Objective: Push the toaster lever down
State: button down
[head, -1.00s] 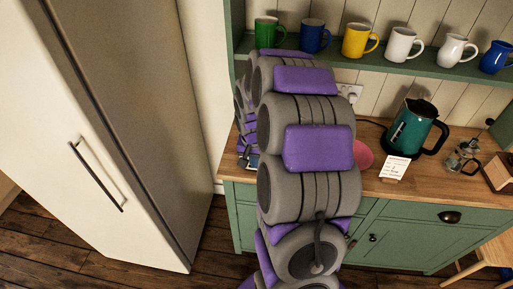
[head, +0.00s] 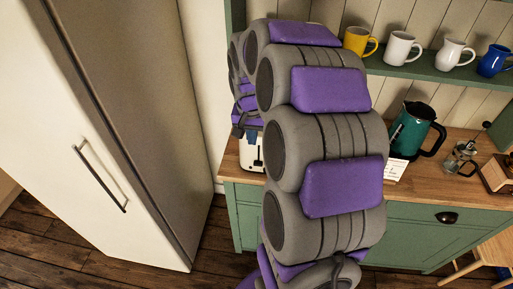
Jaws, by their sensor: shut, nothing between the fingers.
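A white toaster (head: 247,158) stands on the left end of the wooden counter. Only a narrow strip of it shows, with a dark upright slot; the rest is hidden behind my arm. The lever cannot be made out clearly. My gripper (head: 240,132) is small and dark at the end of my purple and grey arm, at the toaster's upper left in the picture. It is shut and empty. Whether it touches the toaster cannot be told from this view.
A green kettle (head: 411,130), a white card (head: 395,169) and a glass press (head: 462,158) stand right of my arm on the counter (head: 431,181). A shelf (head: 420,70) with mugs runs above. A tall fridge (head: 75,120) stands left.

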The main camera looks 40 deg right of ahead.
jog(key=shift+s+a+r, duration=0.1)
jog(key=shift+a+r, duration=0.05)
jog(key=shift+r, duration=1.55)
